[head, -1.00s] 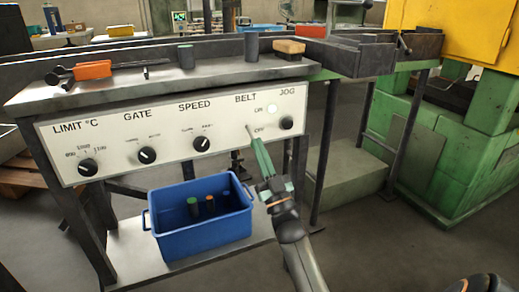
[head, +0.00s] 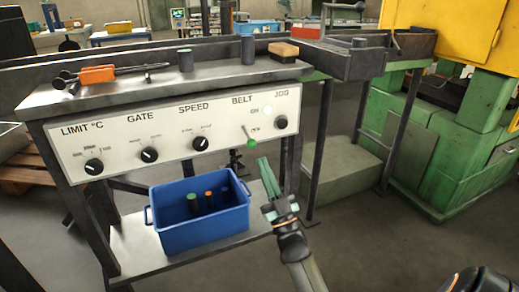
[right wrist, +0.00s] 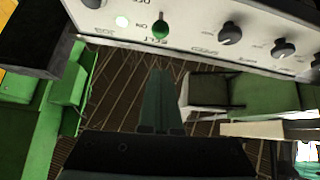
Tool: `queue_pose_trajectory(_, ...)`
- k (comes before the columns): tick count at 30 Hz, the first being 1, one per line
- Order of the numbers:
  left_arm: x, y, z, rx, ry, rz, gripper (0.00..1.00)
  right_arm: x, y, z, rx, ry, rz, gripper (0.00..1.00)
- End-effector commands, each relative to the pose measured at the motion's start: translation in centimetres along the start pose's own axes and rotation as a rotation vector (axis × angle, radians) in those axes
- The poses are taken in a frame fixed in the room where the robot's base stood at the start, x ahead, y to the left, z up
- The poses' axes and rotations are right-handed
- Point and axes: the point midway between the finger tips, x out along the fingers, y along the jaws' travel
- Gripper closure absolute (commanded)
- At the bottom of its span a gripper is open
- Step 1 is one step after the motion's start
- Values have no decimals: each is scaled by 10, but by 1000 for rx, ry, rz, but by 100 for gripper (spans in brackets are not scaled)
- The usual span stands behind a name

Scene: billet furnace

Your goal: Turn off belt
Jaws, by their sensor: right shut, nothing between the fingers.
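The belt switch (head: 251,141) is a small lever with a green knob under the BELT label. It slants down in the head view; I cannot tell for certain whether it stands at ON or OFF. It also shows in the right wrist view (right wrist: 160,28), top centre, upside down. A lamp (head: 267,111) beside it looks pale and bright, and glows in the right wrist view (right wrist: 121,20). My right gripper (head: 263,161) is shut and empty, below and apart from the switch. Its green fingers show in the right wrist view (right wrist: 160,72). My left gripper is not seen.
The white panel (head: 113,164) also carries several black dials. A blue bin (head: 201,232) with cylinders stands on the lower shelf, left of my right gripper. An orange-handled tool (head: 97,75) and a brush (head: 284,49) lie on the top. Floor to the right is open.

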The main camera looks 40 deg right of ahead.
Motion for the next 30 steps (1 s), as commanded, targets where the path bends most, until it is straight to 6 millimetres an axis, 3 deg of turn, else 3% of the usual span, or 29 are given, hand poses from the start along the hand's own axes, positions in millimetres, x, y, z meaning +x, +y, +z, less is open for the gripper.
queue_pose_trajectory(3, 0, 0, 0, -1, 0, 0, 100, -18, 0, 4, 0, -3, 1, 100)
queue_pose_trajectory(9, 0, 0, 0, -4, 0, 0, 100, -30, 0, 6, -1, 0, 1, 100)
queue_pose_trajectory(30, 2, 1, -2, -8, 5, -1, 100, -31, 0, 6, 0, 2, 1, 100)
